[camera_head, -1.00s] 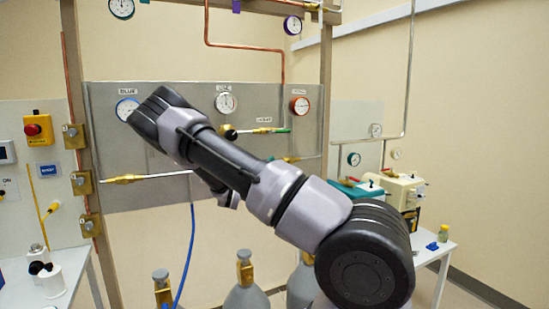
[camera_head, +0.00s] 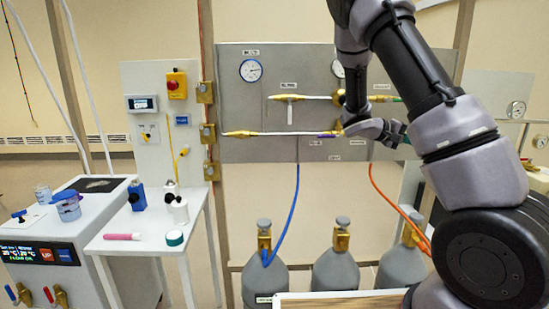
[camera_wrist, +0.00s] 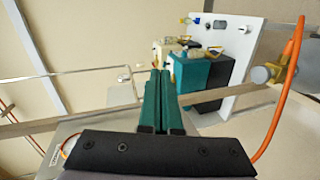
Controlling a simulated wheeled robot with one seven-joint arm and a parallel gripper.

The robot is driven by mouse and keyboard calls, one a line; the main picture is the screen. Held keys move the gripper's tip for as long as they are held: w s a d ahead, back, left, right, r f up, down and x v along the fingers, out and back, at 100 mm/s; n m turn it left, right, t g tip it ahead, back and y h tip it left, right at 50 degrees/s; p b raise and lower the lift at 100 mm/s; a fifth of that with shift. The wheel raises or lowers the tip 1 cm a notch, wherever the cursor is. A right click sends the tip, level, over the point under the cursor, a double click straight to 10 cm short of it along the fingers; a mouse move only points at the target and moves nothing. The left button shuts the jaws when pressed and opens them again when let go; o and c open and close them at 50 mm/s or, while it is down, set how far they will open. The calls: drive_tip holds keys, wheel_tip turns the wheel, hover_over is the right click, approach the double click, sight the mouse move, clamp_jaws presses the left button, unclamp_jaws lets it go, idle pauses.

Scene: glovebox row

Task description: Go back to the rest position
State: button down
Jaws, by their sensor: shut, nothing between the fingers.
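My gripper (camera_wrist: 158,102) shows in the wrist view with its two long green fingers side by side and shut, with nothing between them. In the head view my arm rises on the right and folds over, and its wrist end is in front of the right part of the grey gauge panel (camera_head: 230,105). The fingertips are hard to make out there. The gripper holds no valve or hose.
Grey gas cylinders (camera_head: 335,272) stand below the panel, with a blue hose (camera_head: 285,215) and an orange hose (camera_head: 385,200). A white side table (camera_head: 140,243) holds small items at left.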

drive_tip(key=s+a+r+m+y, duration=0.3)
drive_tip(key=s+a+y, duration=0.3)
drive_tip(key=s+y, duration=0.45)
drive_tip(key=s+a+r+t+y, duration=0.6)
drive_tip(key=s+a+r, duration=0.7)
drive_tip(key=a, duration=0.3)
drive_tip(key=shift+s+m+t, duration=0.3)
drive_tip(key=shift+s, duration=0.45)
drive_tip(key=shift+d, duration=0.1)
